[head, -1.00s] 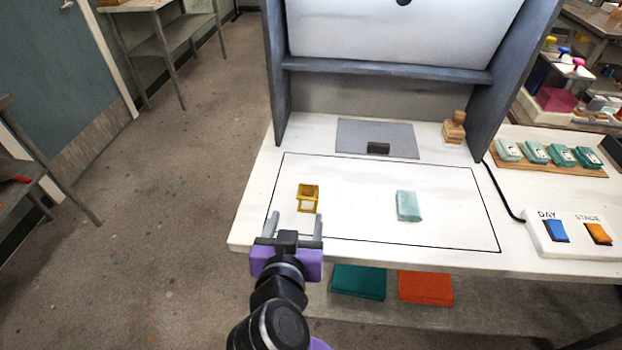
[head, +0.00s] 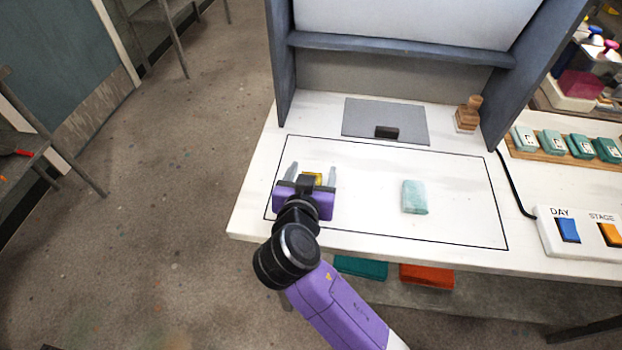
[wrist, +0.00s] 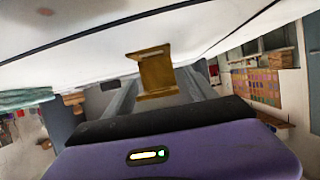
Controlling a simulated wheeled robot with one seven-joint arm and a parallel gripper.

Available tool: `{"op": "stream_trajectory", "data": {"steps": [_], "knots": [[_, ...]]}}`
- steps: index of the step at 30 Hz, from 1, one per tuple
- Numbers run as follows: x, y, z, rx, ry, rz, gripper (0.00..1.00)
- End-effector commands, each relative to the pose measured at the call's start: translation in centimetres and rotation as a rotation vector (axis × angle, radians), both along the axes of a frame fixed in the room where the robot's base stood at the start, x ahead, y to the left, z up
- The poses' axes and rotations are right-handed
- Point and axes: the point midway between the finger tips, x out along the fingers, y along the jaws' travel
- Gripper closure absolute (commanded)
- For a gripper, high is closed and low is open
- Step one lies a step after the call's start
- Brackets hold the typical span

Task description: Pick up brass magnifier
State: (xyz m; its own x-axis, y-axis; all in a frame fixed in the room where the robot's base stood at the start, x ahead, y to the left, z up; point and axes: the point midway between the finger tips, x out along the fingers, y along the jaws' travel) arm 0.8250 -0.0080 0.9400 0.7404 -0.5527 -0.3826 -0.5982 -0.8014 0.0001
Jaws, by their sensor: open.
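The brass magnifier (head: 313,179) is a small gold folding frame on the white table, inside the black outlined area at its left. My gripper (head: 311,174) is open, with one finger on each side of the magnifier in the head view. Most of the magnifier is hidden behind my gripper there. In the wrist view the magnifier (wrist: 156,73) shows between the two grey fingers (wrist: 157,92). I cannot tell whether either finger touches it.
A pale green folded cloth (head: 414,197) lies to the right in the outline. A grey mat (head: 365,117) with a dark block lies behind. A wooden stamp (head: 468,114) and the DAY/STAGE switch box (head: 545,232) are farther right. Grey uprights flank the table's back.

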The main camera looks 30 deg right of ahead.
Motion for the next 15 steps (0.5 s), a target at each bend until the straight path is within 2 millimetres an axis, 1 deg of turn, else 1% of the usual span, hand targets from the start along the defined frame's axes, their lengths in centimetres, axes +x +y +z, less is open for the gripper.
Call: {"op": "stream_trajectory", "data": {"steps": [3,11,15], "knots": [[0.75,-0.54,-0.36,0.0,0.0,0.0,0.35],[0.89,-0.65,-0.52,0.0,0.0,0.001,0.35],[0.87,-0.64,-0.52,0.0,0.0,0.001,0.62]]}}
